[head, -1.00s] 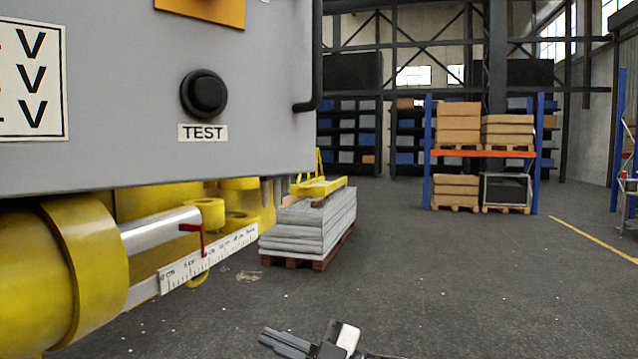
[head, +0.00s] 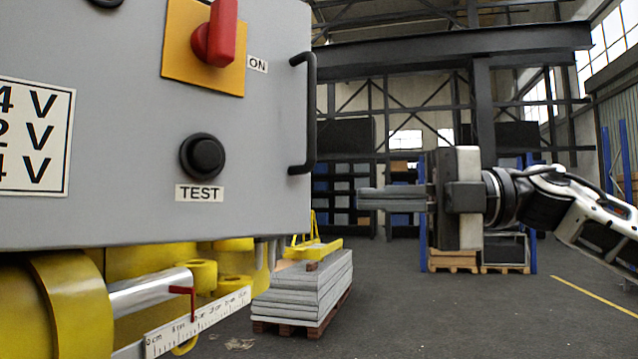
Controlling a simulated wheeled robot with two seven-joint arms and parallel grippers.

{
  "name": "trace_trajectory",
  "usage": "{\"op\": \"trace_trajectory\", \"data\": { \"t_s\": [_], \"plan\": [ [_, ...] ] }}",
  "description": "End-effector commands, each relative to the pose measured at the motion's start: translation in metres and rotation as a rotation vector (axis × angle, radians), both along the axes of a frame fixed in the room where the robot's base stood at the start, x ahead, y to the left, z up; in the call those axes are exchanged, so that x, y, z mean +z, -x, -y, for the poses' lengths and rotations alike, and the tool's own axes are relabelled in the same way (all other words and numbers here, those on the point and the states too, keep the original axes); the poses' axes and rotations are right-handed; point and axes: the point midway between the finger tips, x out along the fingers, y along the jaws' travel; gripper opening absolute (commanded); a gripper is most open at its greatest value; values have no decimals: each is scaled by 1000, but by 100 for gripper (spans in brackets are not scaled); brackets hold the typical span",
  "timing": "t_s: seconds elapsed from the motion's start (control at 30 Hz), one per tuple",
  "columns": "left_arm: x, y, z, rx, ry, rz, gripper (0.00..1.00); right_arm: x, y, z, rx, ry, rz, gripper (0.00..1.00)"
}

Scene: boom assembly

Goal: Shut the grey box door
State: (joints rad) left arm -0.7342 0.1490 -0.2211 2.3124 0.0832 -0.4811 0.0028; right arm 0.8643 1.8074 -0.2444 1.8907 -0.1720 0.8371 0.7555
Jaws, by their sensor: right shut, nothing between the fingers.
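The grey box (head: 110,130) fills the upper left of the head view. Its front carries a red switch (head: 215,38) on an orange plate, a black TEST button (head: 203,156) and a voltage label. A black bar handle (head: 310,112) stands at the front's right edge. I cannot tell from this angle whether this front is the door or how far it stands open. My right gripper (head: 364,198) is shut and empty. In the picture it lies right of the handle, slightly lower, fingers pointing left, apart from the box. My left gripper is not in view.
Below the box are a yellow cylinder (head: 65,305), a silver rod (head: 150,291) and a white ruler scale (head: 200,322). A pallet of grey slabs (head: 303,290) stands on the floor behind. Open floor (head: 440,320) lies to the right.

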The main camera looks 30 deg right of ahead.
Motion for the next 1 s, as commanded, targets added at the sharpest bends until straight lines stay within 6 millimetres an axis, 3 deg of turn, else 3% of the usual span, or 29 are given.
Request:
{"op": "trace_trajectory", "data": {
  "t_s": [0.03,0.2,0.53,1.0],
  "plan": [
    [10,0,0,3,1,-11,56,7,-7,-11,6,0,-6,0],
    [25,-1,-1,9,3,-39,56,9,-26,-39,6,-2,-5,0],
    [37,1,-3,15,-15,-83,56,6,-58,-42,1,-4,1,0],
    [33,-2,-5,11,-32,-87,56,0,-64,-43,-1,-2,1,0]
  ]
}}
